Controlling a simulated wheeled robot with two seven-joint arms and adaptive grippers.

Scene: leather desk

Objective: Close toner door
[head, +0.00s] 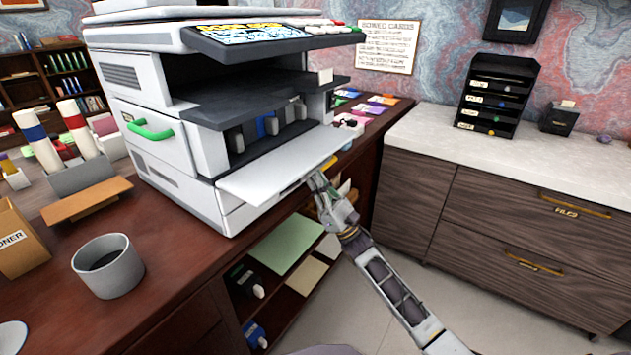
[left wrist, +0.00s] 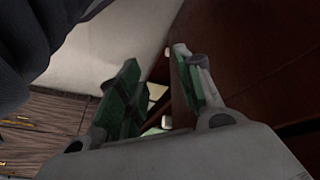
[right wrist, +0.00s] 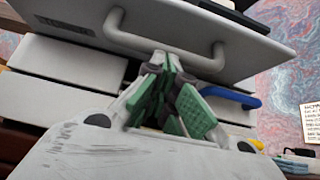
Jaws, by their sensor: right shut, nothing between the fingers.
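The white copier (head: 165,165) stands on the dark red desk. Its toner door (head: 285,168) is a white flap folded down and out, showing dark slots with toner cartridges (head: 270,126) behind it. In the right wrist view the door's outer face (right wrist: 215,22) hangs above, with a grey bar handle (right wrist: 165,42). My right gripper (head: 318,183) is shut and empty under the door's front edge; its green-padded fingertips (right wrist: 166,62) are close to the handle, and I cannot tell if they touch. My left gripper (left wrist: 158,70) is open and empty, outside the head view.
A grey mug (head: 108,266) and a toner box (head: 20,240) stand on the desk to the left. A green handle (head: 150,130) is on the copier's side. Open shelves with paper lie below the desk top. A cabinet (head: 500,225) stands at the right.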

